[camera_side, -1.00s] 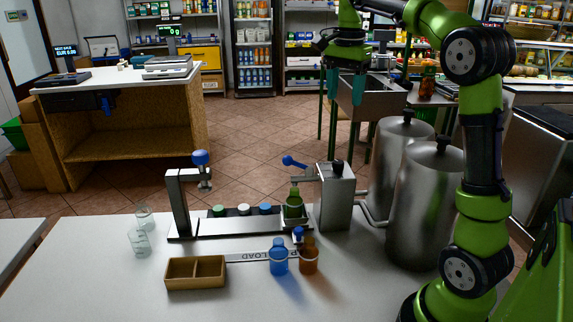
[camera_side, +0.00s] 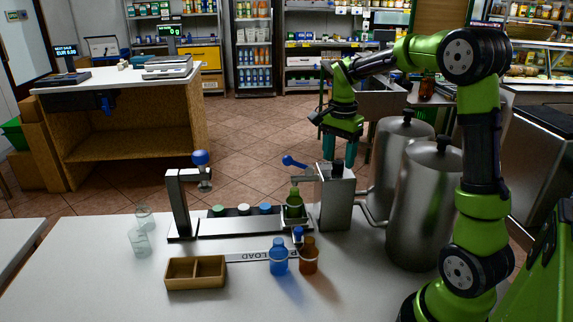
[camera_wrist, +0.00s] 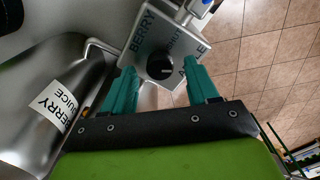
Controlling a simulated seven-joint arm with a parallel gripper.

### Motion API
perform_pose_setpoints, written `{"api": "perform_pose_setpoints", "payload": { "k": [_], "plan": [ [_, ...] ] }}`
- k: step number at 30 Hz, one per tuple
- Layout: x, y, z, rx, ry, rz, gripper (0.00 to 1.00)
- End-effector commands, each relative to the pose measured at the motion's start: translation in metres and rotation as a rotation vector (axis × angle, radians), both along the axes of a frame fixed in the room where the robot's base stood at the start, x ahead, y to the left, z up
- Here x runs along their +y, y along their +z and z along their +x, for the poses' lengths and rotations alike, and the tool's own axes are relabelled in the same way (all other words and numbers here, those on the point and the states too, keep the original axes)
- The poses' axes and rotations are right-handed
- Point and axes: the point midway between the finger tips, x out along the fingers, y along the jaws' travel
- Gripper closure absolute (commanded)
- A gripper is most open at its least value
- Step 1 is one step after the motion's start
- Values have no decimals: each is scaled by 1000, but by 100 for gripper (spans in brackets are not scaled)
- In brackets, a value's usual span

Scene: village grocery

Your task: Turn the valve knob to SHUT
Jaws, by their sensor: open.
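The black valve knob (camera_side: 338,165) sits on top of the steel valve box (camera_side: 336,205). In the wrist view the knob (camera_wrist: 160,67) lies between the two teal fingertips, with a gap on each side. The box top carries lettering: BERRY, a middle word that looks like SHUT, and a partly hidden word beginning with A. The knob's pointer is too small to read. My gripper (camera_side: 339,158) is open and points down just above the knob, apparently not touching it.
A blue-handled lever (camera_side: 294,162) juts left from the box, above a green bottle (camera_side: 294,203) on the rack. Two steel tanks (camera_side: 425,205) stand close on the right. A blue bottle (camera_side: 278,258), a brown bottle (camera_side: 308,257) and a wooden tray (camera_side: 196,285) stand in front.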

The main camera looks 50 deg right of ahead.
Motion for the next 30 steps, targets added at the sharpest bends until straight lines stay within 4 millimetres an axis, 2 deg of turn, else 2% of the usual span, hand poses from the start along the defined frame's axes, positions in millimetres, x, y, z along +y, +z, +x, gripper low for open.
{"api": "perform_pose_setpoints", "payload": {
  "k": [3, 12, 14, 23, 24, 30],
  "plan": [
    [0, -8, 0, 1, 0, 1, 41],
    [0, -10, 0, 0, -1, 0, 41],
    [0, -10, 0, 0, -1, 0, 49],
    [0, -9, 0, 0, 0, 0, 95],
    [0, -9, 0, 0, 0, 0, 97],
    [0, -9, 0, 0, 16, 0, 97]
  ]
}}
